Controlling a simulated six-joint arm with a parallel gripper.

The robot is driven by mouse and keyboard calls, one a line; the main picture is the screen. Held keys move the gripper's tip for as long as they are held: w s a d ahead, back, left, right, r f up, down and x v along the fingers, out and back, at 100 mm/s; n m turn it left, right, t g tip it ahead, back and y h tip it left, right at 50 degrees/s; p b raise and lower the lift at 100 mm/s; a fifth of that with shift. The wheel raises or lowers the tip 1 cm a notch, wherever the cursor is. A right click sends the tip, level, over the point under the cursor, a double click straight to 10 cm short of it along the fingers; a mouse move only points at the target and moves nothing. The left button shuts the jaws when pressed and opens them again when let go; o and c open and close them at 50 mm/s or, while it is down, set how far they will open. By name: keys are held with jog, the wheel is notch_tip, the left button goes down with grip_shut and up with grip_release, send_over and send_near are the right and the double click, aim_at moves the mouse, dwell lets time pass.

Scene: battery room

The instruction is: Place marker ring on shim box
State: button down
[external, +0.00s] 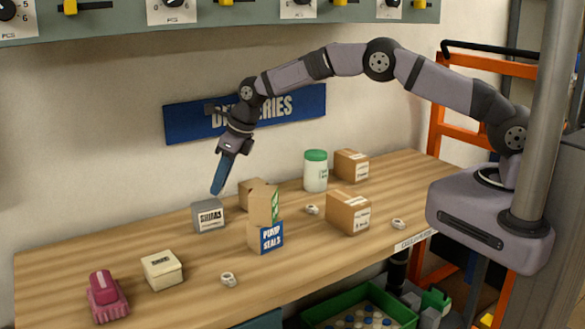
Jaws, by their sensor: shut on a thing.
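The shim box (208,217) is a small grey box labelled "SHIMS", standing on the wooden bench left of the middle. My gripper (227,159) is above it and slightly to the right, pointing down. It is shut on a long blue thing (220,176), whose lower tip hangs a little above the box with a gap. I cannot tell what this blue thing is. Small pale ring-like pieces lie on the bench: one at the front (228,280), one near the middle (312,210) and one at the right (398,224). I cannot tell which is the marker ring.
A "PUMP SEALS" box (266,238) with cartons around it stands right of the shim box. A green-lidded jar (316,172) and brown cartons (348,213) stand farther right. A cream box (162,270) and a crimson object (106,297) are at front left. The bench's left end is clear.

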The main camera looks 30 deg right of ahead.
jog(key=shift+f, duration=1)
jog(key=shift+f, duration=0.15)
jog(key=c, duration=1.6)
grip_release()
jog(key=shift+o, duration=0.2)
jog(key=b+v, duration=0.3)
jog(key=v, duration=0.9)
